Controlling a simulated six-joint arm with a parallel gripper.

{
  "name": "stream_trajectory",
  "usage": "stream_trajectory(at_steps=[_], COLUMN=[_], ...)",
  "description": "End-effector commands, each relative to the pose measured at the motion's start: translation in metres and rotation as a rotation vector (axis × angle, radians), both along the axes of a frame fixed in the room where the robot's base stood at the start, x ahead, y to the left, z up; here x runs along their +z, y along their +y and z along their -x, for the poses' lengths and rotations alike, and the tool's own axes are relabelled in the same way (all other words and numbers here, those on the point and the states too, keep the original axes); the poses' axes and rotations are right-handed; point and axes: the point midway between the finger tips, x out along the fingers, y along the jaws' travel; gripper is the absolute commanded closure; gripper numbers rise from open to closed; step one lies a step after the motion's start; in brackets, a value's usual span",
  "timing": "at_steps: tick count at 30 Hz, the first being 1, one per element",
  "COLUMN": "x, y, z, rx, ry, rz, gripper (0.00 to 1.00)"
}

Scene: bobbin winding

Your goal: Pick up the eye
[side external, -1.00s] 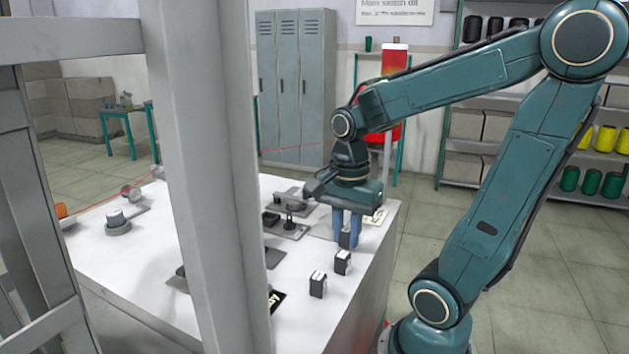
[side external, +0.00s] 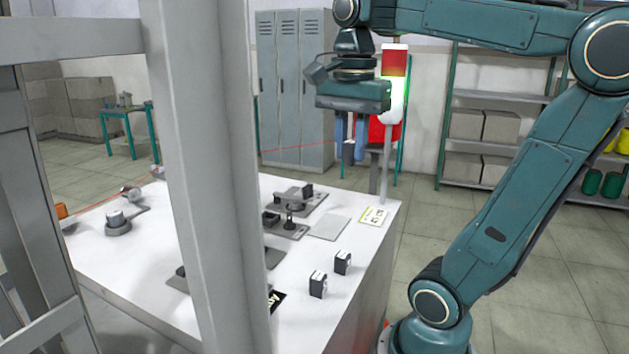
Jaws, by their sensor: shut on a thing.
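My gripper (side external: 349,158) is raised well above the table's far right part, its blue fingers pointing down. It is shut on a small dark block, the eye (side external: 349,150), which shows only partly between the fingers. Two similar small dark blocks with pale faces stand on the white table near its right edge, one at the back (side external: 343,262) and one in front (side external: 318,284).
The white table (side external: 300,325) holds a bare grey plate (side external: 328,228), dark fixtures on plates (side external: 288,228) and a label card (side external: 374,215). A grey post (side external: 205,180) hides part of the table. A red-and-white signal column (side external: 393,90) stands behind my gripper.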

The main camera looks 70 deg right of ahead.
Motion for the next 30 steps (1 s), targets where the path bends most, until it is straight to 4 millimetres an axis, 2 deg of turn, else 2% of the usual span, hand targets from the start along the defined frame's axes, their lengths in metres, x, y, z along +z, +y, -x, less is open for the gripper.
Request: stream_trajectory(at_steps=[3, 9, 30], x=[0.012, 0.022, 0.023], y=[0.0, 0.0, 0.0], z=[-0.001, 0.0, -0.001], rx=[0.0, 0.0, 0.001], ry=[-0.001, 0.0, 0.001], rz=[0.0, 0.0, 0.0], gripper=[1.0, 1.0, 1.0])
